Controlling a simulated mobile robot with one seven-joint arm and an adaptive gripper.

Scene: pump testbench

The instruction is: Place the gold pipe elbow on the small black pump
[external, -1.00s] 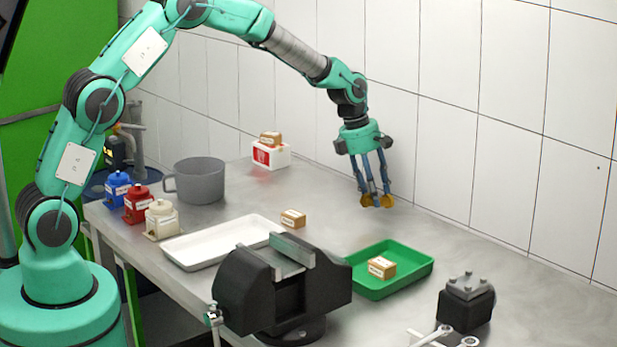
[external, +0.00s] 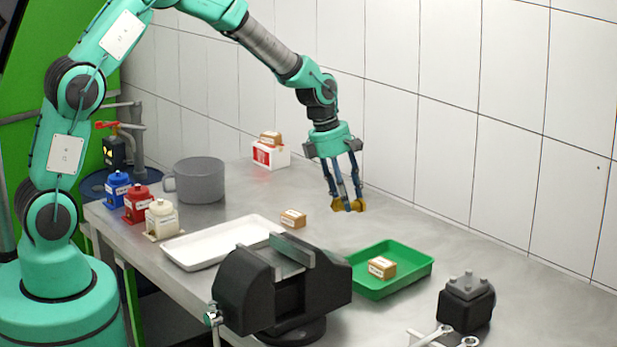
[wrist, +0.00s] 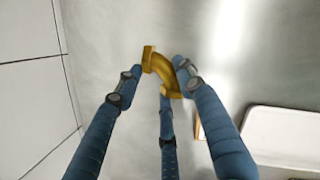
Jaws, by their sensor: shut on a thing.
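The gold pipe elbow (external: 355,205) is held at the fingertips of my gripper (external: 346,198), in the air above the back of the metal table. The wrist view shows the curved elbow (wrist: 162,70) between my three fingers, which are shut on it. A small black unit with a yellow mark (external: 115,152) stands at the far left by the blue drum, below a red handle. It looks like the small black pump, but it is small and partly hidden. My gripper is well to its right and apart from it.
Blue, red and cream containers (external: 137,204) and a grey pot (external: 200,181) stand at the table's left. A white tray (external: 190,250), black vise (external: 240,290), green tray (external: 410,283) and black block with a bolted top (external: 466,308) take up the front. A tiled wall is behind.

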